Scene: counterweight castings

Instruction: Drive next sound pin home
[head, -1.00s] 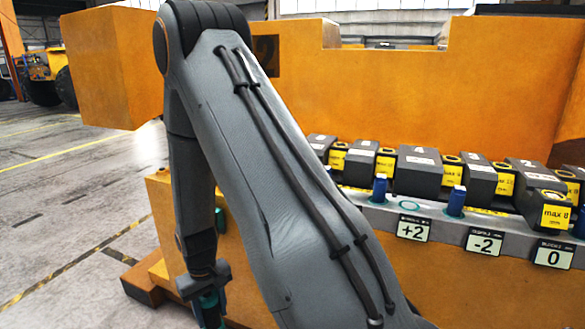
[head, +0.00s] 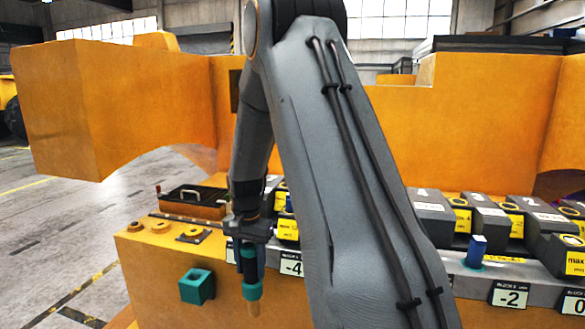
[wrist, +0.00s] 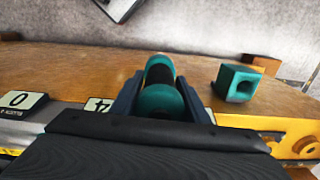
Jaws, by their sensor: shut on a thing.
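My gripper (head: 247,232) is shut on a teal-and-black tool (head: 252,291) with a tan lower end. It hangs downward in front of the orange casting's front face. In the wrist view the tool's rounded teal end (wrist: 160,101) sits between both fingers. A blue pin (head: 477,246) stands upright in the grey rail (head: 468,276), left of the "-2" plate (head: 510,297). Another blue pin (head: 289,203) shows partly between my arm links, above the "-4" plate (head: 291,268). My arm hides the rail between them. The tool is apart from both pins.
A teal square holder (head: 197,287) with an empty opening is on the casting's front, left of the tool. Dark blocks (head: 432,213) with yellow labels line the rail's back. A black tray (head: 192,203) lies at the left end. The floor at left is clear.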

